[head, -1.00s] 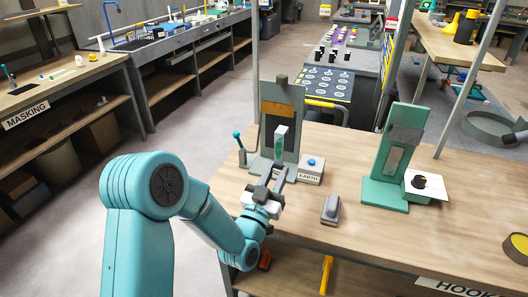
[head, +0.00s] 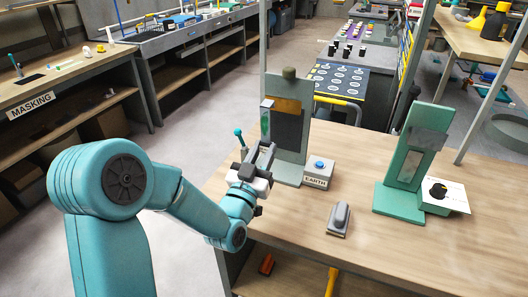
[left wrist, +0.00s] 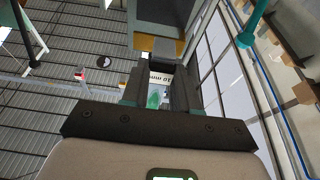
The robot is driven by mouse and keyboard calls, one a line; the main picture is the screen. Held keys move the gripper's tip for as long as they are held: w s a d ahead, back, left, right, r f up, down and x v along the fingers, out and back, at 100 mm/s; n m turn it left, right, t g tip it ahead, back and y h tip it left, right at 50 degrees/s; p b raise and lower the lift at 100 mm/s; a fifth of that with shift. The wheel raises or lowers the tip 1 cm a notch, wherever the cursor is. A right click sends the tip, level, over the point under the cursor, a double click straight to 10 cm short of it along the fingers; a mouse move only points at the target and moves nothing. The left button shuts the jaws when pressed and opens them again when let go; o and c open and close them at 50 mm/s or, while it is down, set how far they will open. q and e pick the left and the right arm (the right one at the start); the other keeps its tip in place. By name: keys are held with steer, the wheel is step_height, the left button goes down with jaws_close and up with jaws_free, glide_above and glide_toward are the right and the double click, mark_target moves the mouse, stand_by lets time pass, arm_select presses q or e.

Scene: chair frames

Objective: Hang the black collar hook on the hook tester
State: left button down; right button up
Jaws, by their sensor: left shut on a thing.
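My left gripper (head: 262,160) is shut at the near bench, just in front of a dark upright board. A small pale-topped piece with a green face (head: 266,117) stands at its fingertips. In the left wrist view a green and white piece (left wrist: 153,98), with part of a printed mm marking, shows between the fingers. The dark board (head: 290,125) has an orange plate and a peg on top; it may be the hook tester. It fills the top of the wrist view (left wrist: 170,12). I cannot make out a black collar hook for certain. My right gripper is out of view.
A grey block (head: 339,219) lies in front. A green stand (head: 417,155) with a white card (head: 444,196) is at right.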

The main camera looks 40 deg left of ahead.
arm_select(q)
steer(key=shift+f+b, duration=0.25)
steer(key=shift+b, duration=0.1)
steer(key=shift+w+a, duration=0.1)
steer(key=shift+w, duration=0.15)
steer(key=w, duration=0.1)
steer(key=w+b, duration=0.1)
steer(key=w+a+b, duration=0.1)
steer(key=shift+w+f, duration=0.35)
steer(key=shift+w+a, duration=0.1)
steer(key=shift+w, duration=0.5)
steer(key=shift+b, duration=0.3)
steer(key=shift+b, duration=0.5)
steer(key=shift+b, duration=0.55)
